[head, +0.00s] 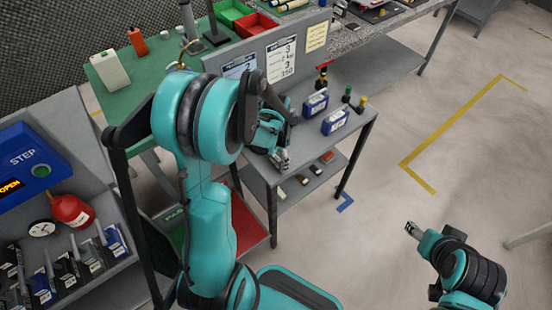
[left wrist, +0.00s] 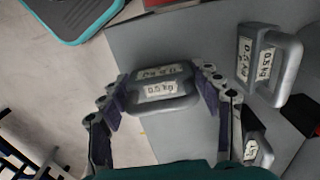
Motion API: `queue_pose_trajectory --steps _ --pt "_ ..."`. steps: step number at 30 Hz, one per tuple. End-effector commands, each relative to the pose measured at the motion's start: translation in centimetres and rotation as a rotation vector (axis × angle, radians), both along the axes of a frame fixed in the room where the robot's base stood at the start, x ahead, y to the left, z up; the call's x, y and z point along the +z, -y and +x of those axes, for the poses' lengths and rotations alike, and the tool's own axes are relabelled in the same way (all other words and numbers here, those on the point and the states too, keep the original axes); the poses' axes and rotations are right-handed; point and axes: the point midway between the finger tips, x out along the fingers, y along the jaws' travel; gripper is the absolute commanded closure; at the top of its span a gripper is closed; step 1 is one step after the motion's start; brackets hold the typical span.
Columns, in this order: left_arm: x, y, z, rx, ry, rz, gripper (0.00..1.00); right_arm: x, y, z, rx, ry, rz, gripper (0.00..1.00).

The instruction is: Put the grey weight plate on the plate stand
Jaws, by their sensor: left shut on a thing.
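My left gripper (head: 280,158) is low over the grey table with the sign panel in the head view, largely hidden behind its own arm. In the left wrist view its fingers (left wrist: 165,92) are shut on the sides of a grey weight (left wrist: 177,103) with 0.5 kg labels. The held weight cannot be made out in the head view. A dark upright post on a base (head: 214,36) on the green table may be the plate stand; I cannot tell for sure. My right gripper (head: 412,230) is over bare floor, far from the weight; its fingers are too small to judge.
Two blue labelled blocks (head: 335,121) stand on the grey table (head: 349,138). Other grey labelled weights (left wrist: 246,56) lie right of the held one in the wrist view. Green and red bins (head: 256,25) are behind the panel (head: 305,47).

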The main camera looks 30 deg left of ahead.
Motion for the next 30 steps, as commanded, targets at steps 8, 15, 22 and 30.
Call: queue_pose_trajectory --steps 8,15,22,30 --pt "-0.3 0.0 0.0 0.0 0.0 0.0 0.15 -0.3 0.0 0.0 0.0 0.0 0.0 0.43" --pt "-0.2 0.0 0.0 0.0 0.0 0.0 0.15 -0.3 0.0 0.0 0.0 0.0 0.0 0.43" --pt "1.9 0.0 0.0 0.0 0.0 0.0 0.15 0.8 0.0 0.0 0.0 0.0 0.0 0.43" --pt "8.0 0.0 0.0 0.0 0.0 0.0 0.15 3.0 0.0 0.0 0.0 0.0 0.0 0.43"
